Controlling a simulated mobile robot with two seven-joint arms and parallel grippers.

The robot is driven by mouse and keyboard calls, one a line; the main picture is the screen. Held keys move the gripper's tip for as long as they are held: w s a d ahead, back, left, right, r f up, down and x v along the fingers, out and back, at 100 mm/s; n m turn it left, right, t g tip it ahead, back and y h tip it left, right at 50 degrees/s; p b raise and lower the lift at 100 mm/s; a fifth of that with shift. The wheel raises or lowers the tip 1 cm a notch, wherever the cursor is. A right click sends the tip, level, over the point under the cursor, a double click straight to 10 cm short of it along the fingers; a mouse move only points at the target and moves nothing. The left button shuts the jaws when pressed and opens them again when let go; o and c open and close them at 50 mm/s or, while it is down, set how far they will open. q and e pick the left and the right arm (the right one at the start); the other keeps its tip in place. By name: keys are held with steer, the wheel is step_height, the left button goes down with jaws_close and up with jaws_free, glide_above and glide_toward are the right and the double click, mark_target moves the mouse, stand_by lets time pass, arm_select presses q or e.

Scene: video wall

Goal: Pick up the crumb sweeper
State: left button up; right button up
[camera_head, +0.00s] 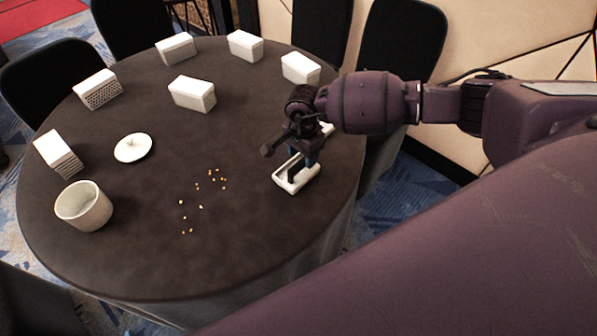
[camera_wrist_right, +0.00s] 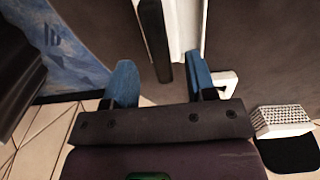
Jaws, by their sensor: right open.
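The crumb sweeper (camera_head: 304,180), a small white piece with a dark handle, lies on the round table near its right edge. In the right wrist view its white body (camera_wrist_right: 187,28) and black handle (camera_wrist_right: 155,42) show at the top middle. My right gripper (camera_head: 309,157) is right over the sweeper, pointing down at it, and partly hides it. In the wrist view its blue fingers (camera_wrist_right: 162,75) are spread apart, with the handle in line with the gap between them. I see no grip on the sweeper. My left gripper is not in view.
The dark table (camera_head: 240,240) holds crumbs (camera_head: 201,207) in its middle, several white boxes (camera_head: 192,93) along the back and left, a white lid (camera_head: 133,148) and a white pot (camera_head: 84,206). Black chairs (camera_head: 400,38) stand around it. The table front is clear.

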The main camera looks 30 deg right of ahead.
mark_target(302, 160)
steer(key=shift+f, duration=2.65)
jaws_close()
